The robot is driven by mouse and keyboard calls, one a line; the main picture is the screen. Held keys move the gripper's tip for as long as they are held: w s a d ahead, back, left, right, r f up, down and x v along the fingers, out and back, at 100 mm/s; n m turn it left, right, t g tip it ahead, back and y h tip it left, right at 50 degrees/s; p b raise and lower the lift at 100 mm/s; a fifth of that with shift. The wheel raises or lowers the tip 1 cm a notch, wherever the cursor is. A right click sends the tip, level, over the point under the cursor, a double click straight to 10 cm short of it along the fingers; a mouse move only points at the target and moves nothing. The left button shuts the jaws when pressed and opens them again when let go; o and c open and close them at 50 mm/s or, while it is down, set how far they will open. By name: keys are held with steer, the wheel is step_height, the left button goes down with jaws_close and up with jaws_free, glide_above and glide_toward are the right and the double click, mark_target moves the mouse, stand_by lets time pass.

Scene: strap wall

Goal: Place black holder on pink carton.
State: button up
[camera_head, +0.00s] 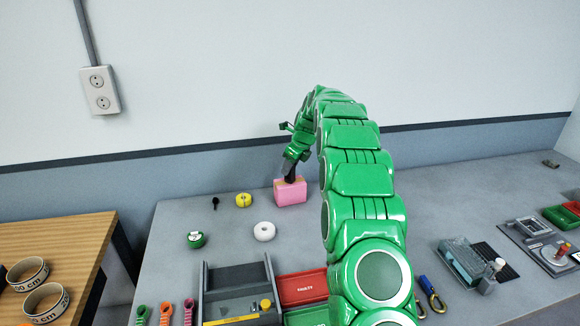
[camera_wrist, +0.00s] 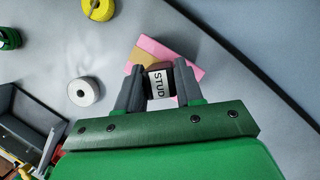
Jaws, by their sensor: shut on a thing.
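The pink carton (camera_head: 291,195) stands on the grey bench near the back wall. In the wrist view the carton (camera_wrist: 185,53) shows beyond my fingertips, with a tan strip on its top. My gripper (camera_wrist: 158,82) is shut on the black holder (camera_wrist: 159,85), which has a white label reading STUD between the fingers. In the head view my gripper (camera_head: 292,176) is right over the carton's top. The holder is mostly hidden by the fingers, and I cannot tell whether it touches the carton.
A yellow roll (camera_head: 243,200), a white roll (camera_head: 264,231), a green roll (camera_head: 196,240) and a small black item (camera_head: 215,202) lie left of the carton. A grey stand (camera_head: 237,280) and a red tray (camera_head: 302,288) are in front. The bench right of my arm is partly clear.

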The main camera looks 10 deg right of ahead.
steer(key=shift+f, duration=0.1)
steer(key=o, duration=1.1)
steer(key=v, duration=1.2)
steer(key=s+a+r+n+g, duration=0.1)
steer(key=s+a+r+n, duration=0.15)
steer(key=s+n, duration=0.45)
steer(key=s+a+r+n+g+h, duration=0.15)
steer(key=s+a, duration=0.25)
steer(key=s, duration=0.8)
steer(key=s+a+r+n+y, duration=0.1)
steer(key=s+a+r+n, duration=0.15)
steer(key=s+n, duration=0.45)
steer(key=s+f+n+h, duration=0.1)
steer(key=s+f+n, duration=0.1)
steer(key=s, duration=1)
steer(key=s+f+n+g, duration=0.1)
steer(key=s+f+n, duration=0.2)
steer(key=s, duration=0.9)
steer(key=s+f+n+g+h, duration=0.1)
steer(key=s+f+n, duration=0.2)
steer(key=s, duration=0.9)
steer(key=shift+s+d+f+n+g+h, duration=0.1)
steer(key=shift+s+n+g+h, duration=0.1)
steer(key=shift+n, duration=0.7)
steer(key=shift+s+d+n+g+h, duration=0.1)
steer(key=shift+s+n+h, duration=0.05)
steer(key=shift+n, duration=0.7)
